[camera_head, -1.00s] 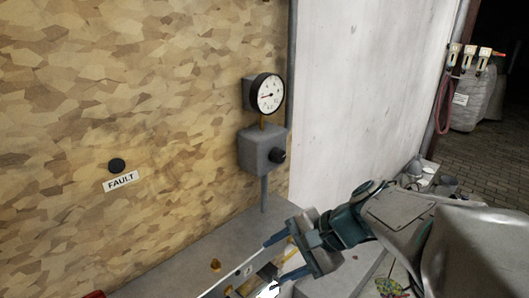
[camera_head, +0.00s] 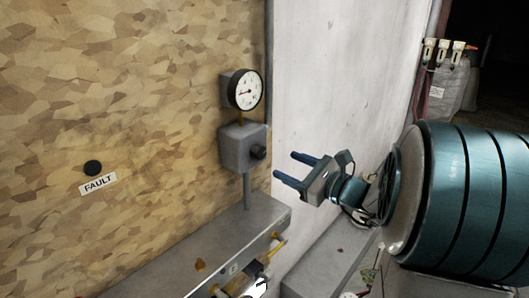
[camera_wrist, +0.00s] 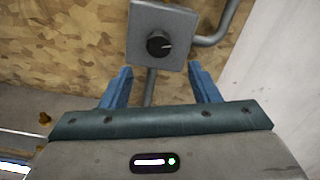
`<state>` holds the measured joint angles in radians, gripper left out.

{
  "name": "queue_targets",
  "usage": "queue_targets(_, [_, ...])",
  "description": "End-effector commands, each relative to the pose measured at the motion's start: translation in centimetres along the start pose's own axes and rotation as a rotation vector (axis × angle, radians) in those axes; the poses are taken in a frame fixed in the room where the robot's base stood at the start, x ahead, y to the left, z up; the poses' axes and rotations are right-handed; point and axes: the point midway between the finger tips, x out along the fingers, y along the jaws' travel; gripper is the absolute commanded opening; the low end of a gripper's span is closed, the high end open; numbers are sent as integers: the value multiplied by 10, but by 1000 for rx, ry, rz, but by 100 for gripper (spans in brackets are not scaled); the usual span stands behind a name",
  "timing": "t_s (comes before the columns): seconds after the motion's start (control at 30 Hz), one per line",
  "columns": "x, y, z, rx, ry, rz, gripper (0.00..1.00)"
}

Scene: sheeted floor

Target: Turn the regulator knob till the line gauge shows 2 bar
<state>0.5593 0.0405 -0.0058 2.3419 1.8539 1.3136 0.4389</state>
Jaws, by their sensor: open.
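The regulator knob (camera_head: 258,152) is a small black knob on the front of a grey box (camera_head: 236,150) on the wood-chip wall. The line gauge (camera_head: 245,90) is a round white dial with a black rim above the box. Its needle points left, but its figures are too small to read. My gripper (camera_head: 291,168) is open and empty, right of the knob and apart from it; its blue fingers also show in the wrist view (camera_wrist: 161,78).
A black round button (camera_head: 93,167) sits above a FAULT label (camera_head: 98,184) on the left. A grey ledge (camera_head: 190,245) with small fittings runs below the box. A grey pipe (camera_head: 247,190) drops from the box. White wall (camera_head: 335,80) stands to the right.

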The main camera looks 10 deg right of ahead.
Motion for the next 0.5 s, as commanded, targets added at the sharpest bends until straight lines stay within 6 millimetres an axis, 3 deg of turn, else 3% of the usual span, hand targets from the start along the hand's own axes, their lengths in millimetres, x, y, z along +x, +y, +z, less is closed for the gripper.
queue_targets(0.2, [48, 0, 3, 1, -1, 6, 55])
queue_targets(0.5, [85, 2, 1, -2, -1, 5, 55])
